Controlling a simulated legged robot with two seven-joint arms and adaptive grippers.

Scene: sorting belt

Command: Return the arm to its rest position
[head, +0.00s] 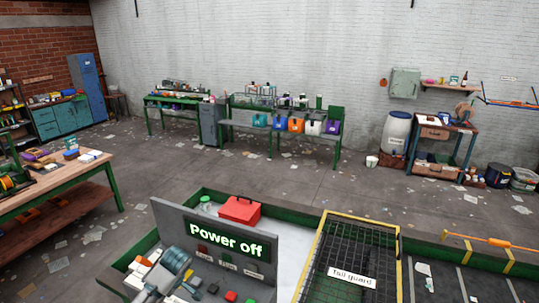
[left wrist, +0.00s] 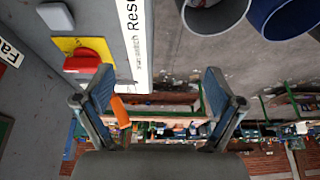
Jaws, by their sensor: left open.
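My left gripper (left wrist: 162,92) is open in the left wrist view, its two blue-grey fingers spread wide with nothing held between them. Beside it, at the left of that view, is a grey panel with a red rotary knob (left wrist: 88,62) on a yellow plate. The knob is apart from the fingers in the picture. In the head view a grey-blue jointed part, seemingly my left arm, shows at the lower left of the control panel (head: 172,222). The panel's lit display (head: 227,240) reads "Power off". My right gripper is in neither view.
A red toolbox (head: 239,210) stands behind the panel. A black mesh tail guard (head: 356,255) with a yellow frame is to its right. A wooden bench (head: 62,178) stands at the left. Round bins (left wrist: 215,14) show in the wrist view. Open floor lies beyond.

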